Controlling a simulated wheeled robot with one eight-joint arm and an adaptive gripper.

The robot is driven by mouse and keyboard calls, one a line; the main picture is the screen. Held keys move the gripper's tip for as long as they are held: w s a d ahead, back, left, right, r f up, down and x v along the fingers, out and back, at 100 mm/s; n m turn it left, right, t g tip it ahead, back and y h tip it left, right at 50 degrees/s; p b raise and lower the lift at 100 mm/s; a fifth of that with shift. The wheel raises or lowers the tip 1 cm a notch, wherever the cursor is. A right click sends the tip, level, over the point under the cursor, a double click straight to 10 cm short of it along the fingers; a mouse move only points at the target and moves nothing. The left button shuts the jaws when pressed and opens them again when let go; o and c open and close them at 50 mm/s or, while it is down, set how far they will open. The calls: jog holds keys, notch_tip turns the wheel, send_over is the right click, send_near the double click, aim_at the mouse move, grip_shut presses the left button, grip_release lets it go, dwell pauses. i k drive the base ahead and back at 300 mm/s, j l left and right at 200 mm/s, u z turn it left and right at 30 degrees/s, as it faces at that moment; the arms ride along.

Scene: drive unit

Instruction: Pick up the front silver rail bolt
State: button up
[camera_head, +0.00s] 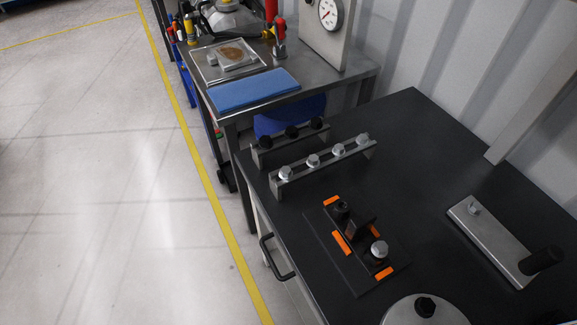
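A metal rail (326,164) stands on the dark table and bears several silver bolts in a row. The silver bolt at its left end (285,173) is nearest to me. Other silver bolts sit along the rail to the right, at the second place (313,161), the third place (338,150) and the right end (362,140). All seem seated upright on the rail. Which one the task calls front is not marked. My gripper is not in view.
Behind is a second rail (275,155) with black bolts. In front lies a black fixture with orange pads (341,242) and a silver knob (379,249). A metal plate with a black handle (490,240) lies right. A round metal disc (400,312) is at the bottom edge.

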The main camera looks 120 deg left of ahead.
aim_at(286, 172)
jog(key=u, duration=3.7)
